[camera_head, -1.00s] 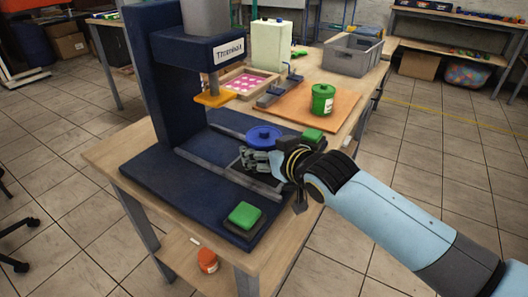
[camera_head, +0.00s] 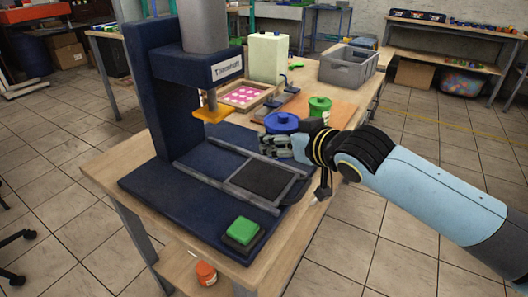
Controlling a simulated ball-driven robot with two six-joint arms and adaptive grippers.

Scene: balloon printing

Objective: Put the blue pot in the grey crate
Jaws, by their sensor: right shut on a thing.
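The blue pot (camera_head: 282,122) has a blue lid with a knob and is held upright, raised above the right side of the press base. My right gripper (camera_head: 270,146) is shut on it from the front right; the fingers hide its lower part. The grey crate (camera_head: 347,68) stands at the back right of the workbench and looks empty. It is well behind and to the right of the pot. My left gripper is not in view.
A green pot (camera_head: 319,107) stands on an orange-brown board behind the right gripper. The dark blue press (camera_head: 165,90) rises at left. A tray of pink shapes (camera_head: 245,95), a pale canister (camera_head: 268,58) and a small clamp device lie between press and crate.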

